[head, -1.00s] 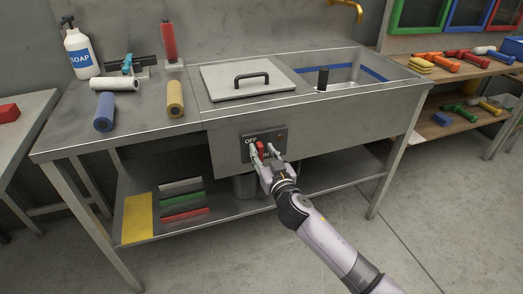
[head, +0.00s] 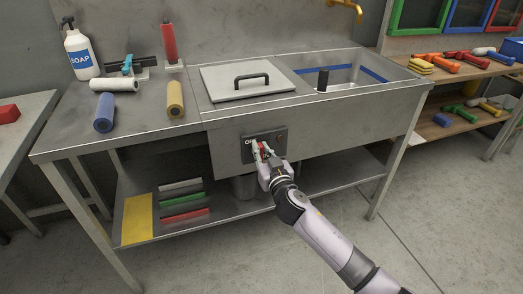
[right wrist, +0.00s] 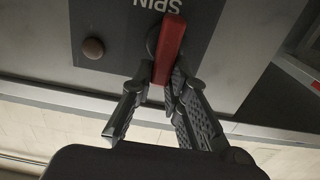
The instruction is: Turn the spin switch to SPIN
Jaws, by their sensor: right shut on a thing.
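The spin switch has a red lever handle (right wrist: 170,48) on a dark panel (head: 280,141) on the sink unit's front. In the right wrist view the handle is slightly tilted, its far end near the upside-down SPIN label (right wrist: 162,6). A round brownish lamp or button (right wrist: 93,48) sits beside it on the panel. My right gripper (right wrist: 160,78) is shut on the red handle, with a finger on each side. In the head view my right gripper (head: 263,154) hides most of the handle and much of the panel's lettering. My left gripper is not in view.
Above the panel are a lid with a black handle (head: 248,84) and an open basin (head: 345,80). A lower shelf (head: 230,214) holds coloured strips. A tool shelf stands right.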

